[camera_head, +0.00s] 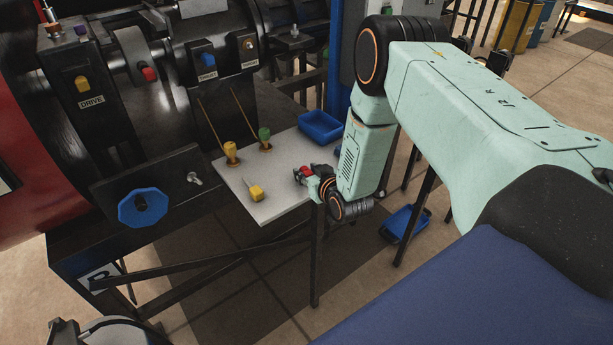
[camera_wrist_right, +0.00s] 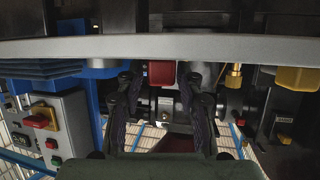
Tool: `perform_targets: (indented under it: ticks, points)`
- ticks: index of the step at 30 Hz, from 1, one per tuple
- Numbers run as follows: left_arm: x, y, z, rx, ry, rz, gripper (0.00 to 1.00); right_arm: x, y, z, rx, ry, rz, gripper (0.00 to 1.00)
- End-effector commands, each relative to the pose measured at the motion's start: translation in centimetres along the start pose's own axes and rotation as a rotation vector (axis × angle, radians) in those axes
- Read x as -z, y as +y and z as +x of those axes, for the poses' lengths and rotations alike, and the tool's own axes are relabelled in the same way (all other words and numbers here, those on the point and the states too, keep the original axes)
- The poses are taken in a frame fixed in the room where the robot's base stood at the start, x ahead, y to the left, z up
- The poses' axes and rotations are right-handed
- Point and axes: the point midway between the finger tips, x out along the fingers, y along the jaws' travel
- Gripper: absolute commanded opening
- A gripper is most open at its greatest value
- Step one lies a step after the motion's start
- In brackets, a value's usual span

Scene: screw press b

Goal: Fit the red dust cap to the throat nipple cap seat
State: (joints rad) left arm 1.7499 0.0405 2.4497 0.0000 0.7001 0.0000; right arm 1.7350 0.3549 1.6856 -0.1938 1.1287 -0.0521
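The red dust cap (camera_head: 306,171) is at the right edge of the grey shelf (camera_head: 285,184), at my right gripper (camera_head: 301,176). In the right wrist view the cap (camera_wrist_right: 161,73) shows against the shelf edge (camera_wrist_right: 230,46), between the two black fingers (camera_wrist_right: 160,84). The fingers stand apart with a small gap on each side of the cap, so the gripper looks open around it. I cannot pick out the throat nipple cap seat for sure; a bare metal stub (camera_head: 195,179) sticks out of the black plate on the press.
A yellow block (camera_head: 256,192) and yellow and green knobbed tools (camera_head: 230,150) (camera_head: 264,136) are on the shelf. A blue bin (camera_head: 320,126) stands at its back right. A blue octagonal knob (camera_head: 142,206) and a red-ended fitting (camera_head: 149,74) are on the press.

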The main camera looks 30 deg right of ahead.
Motion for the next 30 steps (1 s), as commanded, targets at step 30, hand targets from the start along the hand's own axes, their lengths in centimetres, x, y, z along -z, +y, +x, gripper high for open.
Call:
perform_targets:
  ticks: [30]
  points:
    - [0.0,0.0,-0.4,0.000,0.000,0.001,0.51,1.9,-0.2,-0.6,0.000,0.002,0.001,0.07]
